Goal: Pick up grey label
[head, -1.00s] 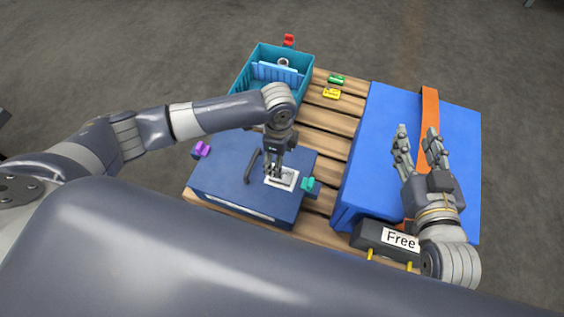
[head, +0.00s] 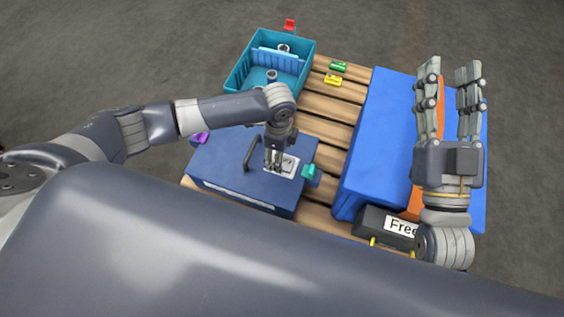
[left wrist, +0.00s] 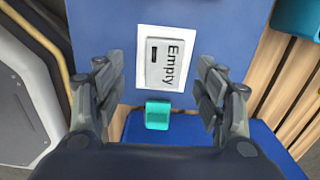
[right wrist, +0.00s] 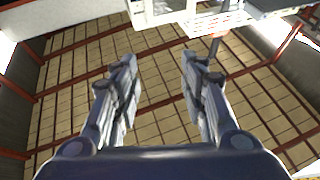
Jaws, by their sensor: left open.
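The grey label (left wrist: 165,62), reading "Empty", lies on a white card on the dark blue box. It also shows in the head view (head: 289,166), partly covered by my left gripper (head: 273,164). In the left wrist view my left gripper (left wrist: 155,68) is open, its fingers apart on both sides of the card, with nothing between them. Whether the fingertips touch the box cannot be told. My right gripper (head: 451,72) is open and empty above the blue block on the right.
A teal clip (head: 309,172) sits at the box's right edge, close to the label. A teal bin (head: 240,87), green clip (head: 338,66) and yellow clip (head: 333,80) are farther back. The blue block (head: 385,135) has an orange strap.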

